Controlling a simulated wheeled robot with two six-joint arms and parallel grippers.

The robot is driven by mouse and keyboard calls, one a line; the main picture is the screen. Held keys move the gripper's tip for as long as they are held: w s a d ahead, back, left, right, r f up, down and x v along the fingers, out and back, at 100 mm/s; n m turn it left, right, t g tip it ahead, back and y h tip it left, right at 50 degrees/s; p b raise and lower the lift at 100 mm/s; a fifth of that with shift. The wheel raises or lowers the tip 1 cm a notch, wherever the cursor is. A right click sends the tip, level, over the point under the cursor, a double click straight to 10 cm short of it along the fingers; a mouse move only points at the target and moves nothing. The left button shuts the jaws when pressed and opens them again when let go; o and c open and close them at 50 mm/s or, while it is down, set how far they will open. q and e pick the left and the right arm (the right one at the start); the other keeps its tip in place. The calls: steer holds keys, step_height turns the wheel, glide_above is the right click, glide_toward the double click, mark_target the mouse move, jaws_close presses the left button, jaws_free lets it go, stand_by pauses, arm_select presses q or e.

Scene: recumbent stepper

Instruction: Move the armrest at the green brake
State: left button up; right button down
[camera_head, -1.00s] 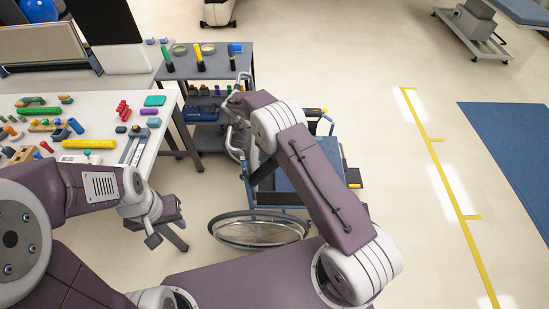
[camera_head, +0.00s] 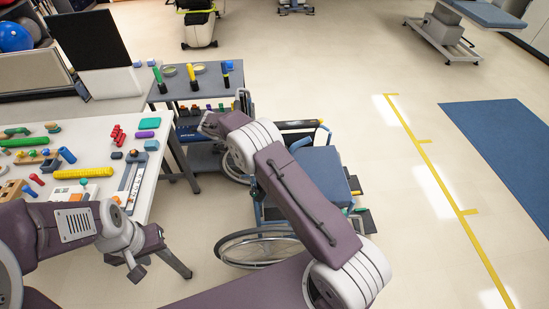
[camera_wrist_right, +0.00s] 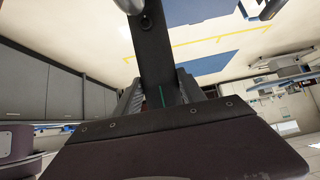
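A wheelchair with a blue seat (camera_head: 322,172) stands partly behind my right arm in the head view. Its far armrest (camera_head: 298,125) is dark, with a yellow-orange tip beside it. The near armrest is hidden by my arm. My left gripper (camera_head: 134,266) hangs empty beside the table; its finger gap is unclear.
A white table (camera_head: 105,140) with colourful therapy pieces stands at left. A grey shelf cart (camera_head: 210,85) is behind the wheelchair. A large wheel (camera_head: 255,248) is close to my right arm. Open floor (camera_head: 400,230) and a blue mat (camera_head: 500,145) lie to the right.

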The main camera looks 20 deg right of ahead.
steer(key=c, duration=0.7)
jaws_free()
steer(key=shift+f, duration=0.15)
steer(key=shift+v, duration=4.5)
